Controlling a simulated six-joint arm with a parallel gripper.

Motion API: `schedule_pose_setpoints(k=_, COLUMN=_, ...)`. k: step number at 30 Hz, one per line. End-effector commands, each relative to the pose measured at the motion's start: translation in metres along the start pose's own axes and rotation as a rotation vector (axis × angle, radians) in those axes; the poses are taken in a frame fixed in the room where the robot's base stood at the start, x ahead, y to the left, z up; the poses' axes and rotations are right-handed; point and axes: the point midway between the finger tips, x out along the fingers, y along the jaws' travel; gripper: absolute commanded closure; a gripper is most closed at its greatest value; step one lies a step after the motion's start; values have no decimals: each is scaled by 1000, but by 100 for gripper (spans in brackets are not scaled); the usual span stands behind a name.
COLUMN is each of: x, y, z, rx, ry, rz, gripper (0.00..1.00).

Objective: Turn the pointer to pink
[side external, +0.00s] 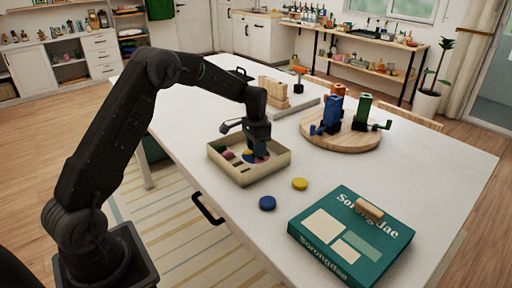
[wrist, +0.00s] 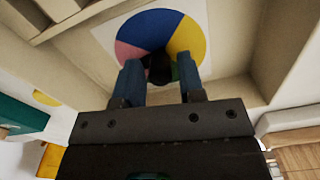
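A colour wheel (wrist: 142,30) on a white card lies in the shallow beige box (side external: 265,175). The wrist view shows its blue, yellow and pink sectors, with a little green near my fingers. A dark pointer hub (wrist: 158,70) stands at the middle of the wheel. The sector it points to is hidden or too dark to tell. My gripper (wrist: 160,75) reaches down into the box, its two blue fingers apart on either side of the hub. A sliver of wheel seems to show between the hub and the right finger.
A blue disc (side external: 267,203) and a yellow disc (side external: 300,184) lie on the table in front of the box. A teal game box (side external: 345,260) lies at the front right. A round wooden board (side external: 340,138) with coloured figures stands behind. Box walls surround my gripper closely.

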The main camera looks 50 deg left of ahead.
Motion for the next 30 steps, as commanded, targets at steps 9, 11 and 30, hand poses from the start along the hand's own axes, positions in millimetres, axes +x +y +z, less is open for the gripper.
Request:
schedule_pose_setpoints(k=9, x=0, y=0, z=0, rx=-1, ry=0, rz=0, gripper=51)
schedule_pose_setpoints(k=11, x=-1, y=0, z=0, rx=-1, ry=1, rz=0, gripper=51)
schedule_pose_setpoints(k=30, x=-114, y=0, z=0, rx=-1, ry=3, rz=-2, gripper=51)
